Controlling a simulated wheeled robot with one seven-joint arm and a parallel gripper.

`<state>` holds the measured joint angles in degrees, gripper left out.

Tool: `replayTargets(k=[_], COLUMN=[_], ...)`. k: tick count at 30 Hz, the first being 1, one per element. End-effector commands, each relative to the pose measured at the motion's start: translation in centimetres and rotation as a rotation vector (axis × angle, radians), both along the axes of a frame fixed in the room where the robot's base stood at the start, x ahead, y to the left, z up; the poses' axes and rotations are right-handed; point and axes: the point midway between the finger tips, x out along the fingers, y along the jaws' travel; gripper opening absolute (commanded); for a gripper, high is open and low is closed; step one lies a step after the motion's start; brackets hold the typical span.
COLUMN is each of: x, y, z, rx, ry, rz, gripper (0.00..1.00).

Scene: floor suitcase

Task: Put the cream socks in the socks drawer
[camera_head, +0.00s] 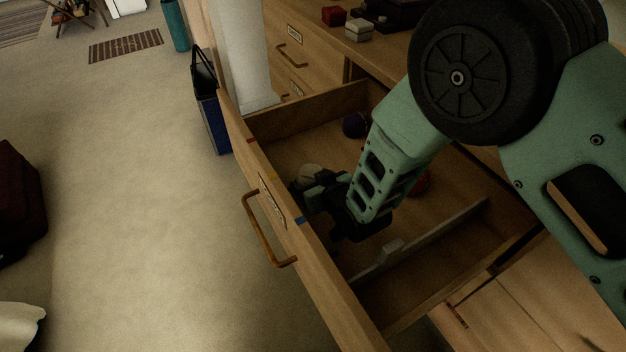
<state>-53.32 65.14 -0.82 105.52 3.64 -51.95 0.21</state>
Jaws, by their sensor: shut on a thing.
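The cream socks (311,173), a rounded pale bundle, show at the fingers of my gripper (303,187), partly hidden by them. My gripper is shut on the socks, low inside the open wooden drawer (262,170), close to its front panel. The drawer has a label on its front, too small to read, and a curved handle. I cannot tell whether the socks touch the drawer floor. A dark blue bundle (355,124) and a red bundle (422,183) lie in the same compartment; my arm partly hides the red one.
A low divider (420,238) crosses the drawer, with an empty compartment on its near side. A white post (242,55) stands beside the drawer's far end. A blue bag (211,120) stands on the carpet. Small red and cream boxes (358,29) sit on the dresser top.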

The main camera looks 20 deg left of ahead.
Motion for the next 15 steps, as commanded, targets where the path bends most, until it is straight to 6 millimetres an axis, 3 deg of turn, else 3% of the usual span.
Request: replayTargets(k=[1, 3, 15], x=[0.01, 0.01, -0.24], y=[-0.01, 0.0, -0.33], z=[-0.08, -0.06, 0.54], rx=[0.0, 0.0, -0.001], ry=[0.0, 0.0, 0.0], rz=[0.0, 0.0, -0.001], gripper=[0.75, 0.9, 0.9])
